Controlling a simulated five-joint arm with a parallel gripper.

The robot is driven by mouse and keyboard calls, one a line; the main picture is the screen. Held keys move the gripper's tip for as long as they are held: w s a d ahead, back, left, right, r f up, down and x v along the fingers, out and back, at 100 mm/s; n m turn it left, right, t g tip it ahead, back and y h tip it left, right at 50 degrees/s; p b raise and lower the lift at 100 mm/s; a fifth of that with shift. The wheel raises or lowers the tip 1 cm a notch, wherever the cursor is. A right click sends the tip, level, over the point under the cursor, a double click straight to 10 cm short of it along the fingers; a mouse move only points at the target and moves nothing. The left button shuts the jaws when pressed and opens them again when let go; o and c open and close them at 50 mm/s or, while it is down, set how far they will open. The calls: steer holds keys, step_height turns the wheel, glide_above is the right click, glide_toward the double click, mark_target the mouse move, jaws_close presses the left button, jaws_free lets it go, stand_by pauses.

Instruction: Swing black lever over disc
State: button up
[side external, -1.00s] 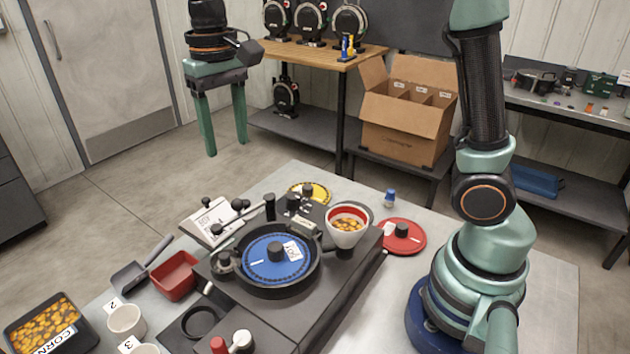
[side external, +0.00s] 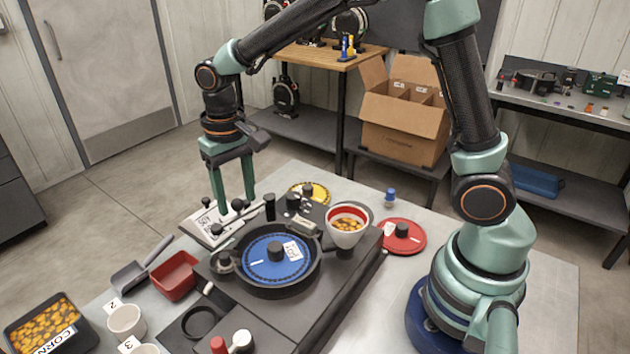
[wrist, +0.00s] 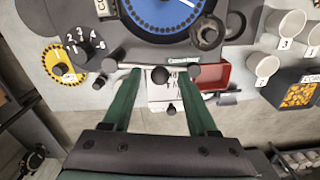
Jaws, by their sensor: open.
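A blue disc (side external: 258,268) with a black hub and a white tag lies in a round black housing on the machine; it shows at the top of the wrist view (wrist: 160,12). A thin bar with black ends lies beside the housing, with a black ball knob (wrist: 160,75) near its middle, which I take as the black lever. The knob shows in the side view (side external: 237,204). My gripper (side external: 236,203) points down over the housing's far left side. Its green fingers are open, one on each side of the knob in the wrist view. I cannot tell whether they touch it.
A white funnel cup of corn (side external: 348,232) stands right of the housing. A yellow disc (side external: 322,192) and red disc (side external: 412,238) lie nearby. A red bin (side external: 173,283), scoop (side external: 128,277) and corn tray (side external: 12,335) are left. A black upright post (side external: 270,207) stands close to my gripper.

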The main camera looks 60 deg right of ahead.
jaws_close()
steer(key=shift+r, duration=0.1)
stand_by(1.3)
